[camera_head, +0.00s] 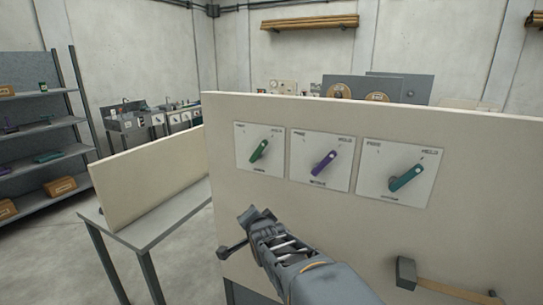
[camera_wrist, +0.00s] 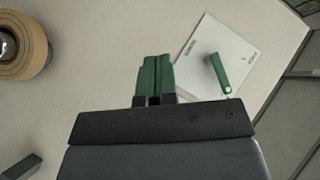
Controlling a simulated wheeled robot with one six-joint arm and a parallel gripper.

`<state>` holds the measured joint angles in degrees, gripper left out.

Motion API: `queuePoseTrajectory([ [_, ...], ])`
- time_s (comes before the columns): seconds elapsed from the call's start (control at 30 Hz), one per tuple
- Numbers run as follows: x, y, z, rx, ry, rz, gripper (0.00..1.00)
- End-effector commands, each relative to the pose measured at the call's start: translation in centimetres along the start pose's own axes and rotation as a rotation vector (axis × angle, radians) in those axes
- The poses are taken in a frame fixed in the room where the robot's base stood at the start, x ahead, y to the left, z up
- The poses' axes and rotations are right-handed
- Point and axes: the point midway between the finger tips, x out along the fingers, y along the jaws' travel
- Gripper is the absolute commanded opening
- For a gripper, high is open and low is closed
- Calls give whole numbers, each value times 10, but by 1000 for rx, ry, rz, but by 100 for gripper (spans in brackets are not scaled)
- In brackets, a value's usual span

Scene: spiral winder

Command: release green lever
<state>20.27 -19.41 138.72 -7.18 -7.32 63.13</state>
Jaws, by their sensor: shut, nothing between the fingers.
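The green lever (camera_head: 259,150) is on the leftmost white plate (camera_head: 243,134) of the upright beige panel. It tilts up and right, toward the plate's upper right corner, where the label seems to read HELD. In the wrist view a green lever (camera_wrist: 219,73) shows on a white plate (camera_wrist: 205,47), right of my fingers and apart from them. My gripper (camera_head: 256,215) is below the green lever's plate in the head view. Its green-tipped fingers (camera_wrist: 154,75) are together and empty.
A purple lever (camera_head: 323,163) and a teal lever (camera_head: 406,178) are on plates to the right. A grey block (camera_head: 404,272) with a wooden bar is low on the panel. A round tan part (camera_wrist: 20,45) is at the wrist view's left. A table (camera_head: 165,222) stands left.

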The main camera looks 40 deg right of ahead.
Motion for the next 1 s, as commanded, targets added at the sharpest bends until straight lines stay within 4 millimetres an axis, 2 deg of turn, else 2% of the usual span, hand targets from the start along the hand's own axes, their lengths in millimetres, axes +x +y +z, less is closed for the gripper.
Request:
queuePoseTrajectory([
  [0.03, 10, 4, -21, 151, 77, -65, 0],
  [0.1, 16, 0, -48, 342, 147, -196, 0],
  [0.2, 18, -3, -81, 565, 195, -381, 0],
  [0.3, 14, -4, -105, 734, 197, -546, 0],
  [0.4, 8, -4, -121, 852, 173, -675, 0],
  [0.6, -1, -3, -136, 970, 124, -811, 0],
  [1.0, -3, -4, -138, 988, 112, -834, 0],
])
